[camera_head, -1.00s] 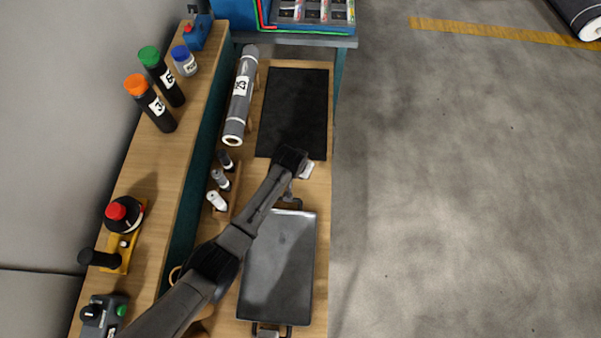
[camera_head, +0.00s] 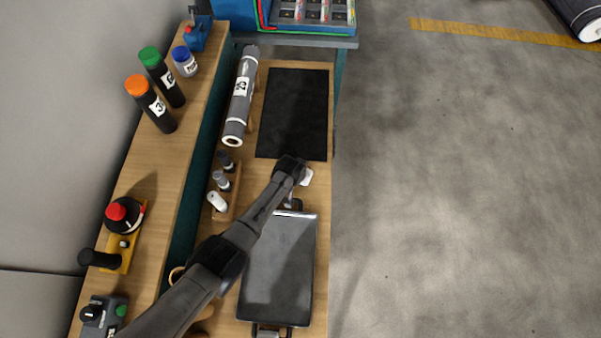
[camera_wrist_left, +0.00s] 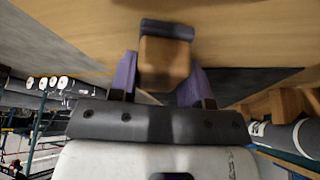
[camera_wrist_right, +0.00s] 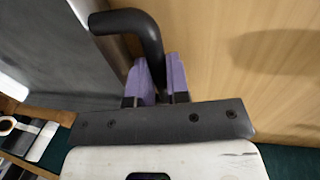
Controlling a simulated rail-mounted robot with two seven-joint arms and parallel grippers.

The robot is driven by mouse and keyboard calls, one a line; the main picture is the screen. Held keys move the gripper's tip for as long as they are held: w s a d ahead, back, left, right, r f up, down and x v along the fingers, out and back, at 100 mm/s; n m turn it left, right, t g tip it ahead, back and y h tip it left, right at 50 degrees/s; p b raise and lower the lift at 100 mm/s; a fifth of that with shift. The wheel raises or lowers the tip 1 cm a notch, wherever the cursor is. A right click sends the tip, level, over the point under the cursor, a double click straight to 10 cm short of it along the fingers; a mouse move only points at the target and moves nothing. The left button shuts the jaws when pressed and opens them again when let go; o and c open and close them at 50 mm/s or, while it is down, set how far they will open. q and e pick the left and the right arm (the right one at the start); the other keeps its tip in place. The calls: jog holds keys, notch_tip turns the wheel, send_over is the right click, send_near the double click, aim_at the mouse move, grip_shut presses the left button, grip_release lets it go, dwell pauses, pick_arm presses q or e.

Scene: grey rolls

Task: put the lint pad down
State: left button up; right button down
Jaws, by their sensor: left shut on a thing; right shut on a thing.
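My left arm reaches over the table in the head view. Its hand (camera_head: 305,178) is just short of the black mat (camera_head: 291,113), beyond the tray's far end. In the left wrist view my left gripper (camera_wrist_left: 163,70) is shut on the lint pad (camera_wrist_left: 167,50), a wooden block with a dark face. The dark face is close to the wooden tabletop; I cannot tell if they touch. My right gripper (camera_wrist_right: 160,64) is shut on a curved black handle (camera_wrist_right: 138,20) of the grey tray (camera_head: 277,270). The right gripper is not visible in the head view.
A grey roll labelled 25 (camera_head: 240,97) lies left of the mat. Small bottles (camera_head: 219,181) stand in a wooden rack beside my left arm. Capped bottles (camera_head: 161,76) stand on the side ledge. A strip of bare wood (camera_head: 323,230) runs along the table's right edge.

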pick_arm(q)
jog(key=shift+f, duration=0.1)
jog(key=o, duration=1)
jog(key=shift+v, duration=2.85)
jog(key=shift+o, duration=0.5)
